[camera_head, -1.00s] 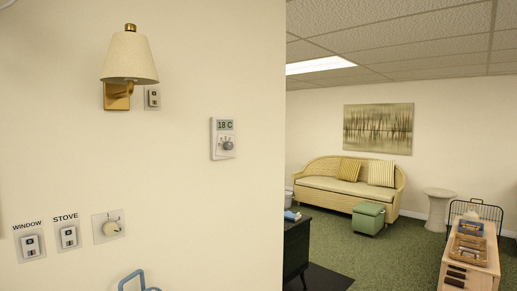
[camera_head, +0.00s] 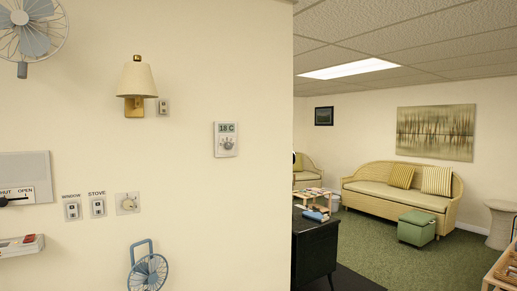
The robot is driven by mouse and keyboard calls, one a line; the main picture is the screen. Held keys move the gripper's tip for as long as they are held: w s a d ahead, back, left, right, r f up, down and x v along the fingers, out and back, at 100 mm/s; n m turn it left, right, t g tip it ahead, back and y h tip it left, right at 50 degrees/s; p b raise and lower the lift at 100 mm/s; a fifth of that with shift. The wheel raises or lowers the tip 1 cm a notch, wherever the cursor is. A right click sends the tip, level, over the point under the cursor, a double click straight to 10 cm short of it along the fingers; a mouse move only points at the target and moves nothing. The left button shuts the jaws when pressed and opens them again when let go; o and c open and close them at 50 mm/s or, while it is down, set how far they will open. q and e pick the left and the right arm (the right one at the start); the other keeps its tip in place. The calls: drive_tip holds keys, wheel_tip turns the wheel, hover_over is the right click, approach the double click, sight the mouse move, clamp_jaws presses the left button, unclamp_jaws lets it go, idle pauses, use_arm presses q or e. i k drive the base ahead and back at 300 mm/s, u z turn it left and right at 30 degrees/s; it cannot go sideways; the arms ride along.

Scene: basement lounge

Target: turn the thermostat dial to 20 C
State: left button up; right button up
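The thermostat (camera_head: 226,139) is a white upright box on the cream wall, a little left of the picture's centre. Its small greenish display reads 18 C. Below the display is a round grey dial (camera_head: 226,146) with marks around it; its pointer is too small to read. Neither of my grippers is in view, and nothing touches the thermostat.
A wall lamp (camera_head: 137,86), WINDOW and STOVE switches (camera_head: 84,209) and a round knob (camera_head: 128,203) are on the same wall. A blue fan (camera_head: 148,272) stands low in front. The wall ends right of the thermostat; a dark cabinet (camera_head: 314,246) stands beyond.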

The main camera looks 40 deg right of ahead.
sight(228, 144)
drive_tip(key=z, duration=0.6)
drive_tip(key=i, duration=1.15)
drive_tip(key=u, duration=0.2)
